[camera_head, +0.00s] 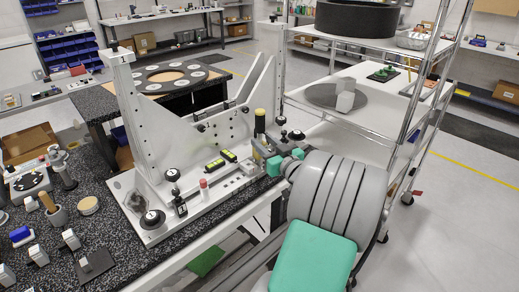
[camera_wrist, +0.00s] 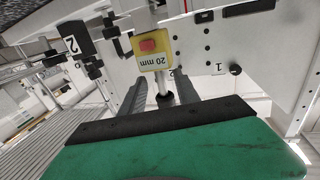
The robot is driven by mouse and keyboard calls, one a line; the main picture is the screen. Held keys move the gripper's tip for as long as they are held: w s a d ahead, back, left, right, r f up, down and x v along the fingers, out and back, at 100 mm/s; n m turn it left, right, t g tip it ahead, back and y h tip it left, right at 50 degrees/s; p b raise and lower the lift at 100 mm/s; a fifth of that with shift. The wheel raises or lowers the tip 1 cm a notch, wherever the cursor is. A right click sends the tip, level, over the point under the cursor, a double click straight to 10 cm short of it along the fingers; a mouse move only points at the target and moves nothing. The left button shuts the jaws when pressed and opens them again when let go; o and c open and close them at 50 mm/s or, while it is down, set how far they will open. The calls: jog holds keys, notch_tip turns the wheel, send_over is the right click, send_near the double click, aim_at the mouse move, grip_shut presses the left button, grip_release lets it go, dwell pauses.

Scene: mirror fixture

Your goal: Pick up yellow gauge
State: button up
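The yellow gauge (camera_wrist: 155,61) is a small block with a red patch and a "20 mm" label, which reads upside down in the wrist view. A yellow-topped upright piece (camera_head: 260,122) on the fixture in the head view seems to be the same gauge. My gripper (camera_wrist: 160,76) has its two dark fingers spread, with the gauge just beyond and between their tips. I see no clear contact. In the head view my gripper (camera_head: 263,146) is at the right end of the fixture, close to that yellow piece, and its fingertips are partly hidden.
The white fixture (camera_head: 190,125) has upright plates and stands on a speckled bench (camera_head: 110,245). A wire shelf cart (camera_head: 400,110) stands close at the right. Small parts crowd the bench's left side.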

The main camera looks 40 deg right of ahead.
aim_at(259, 139)
jog(key=w, duration=0.2)
jog(key=w+p, duration=0.1)
jog(key=w+d+p, duration=0.1)
jog(key=w, duration=0.1)
jog(key=shift+w+f, duration=0.1)
jog(key=shift+w, duration=0.2)
jog(key=shift+s, duration=0.1)
grip_shut()
dwell(0.9)
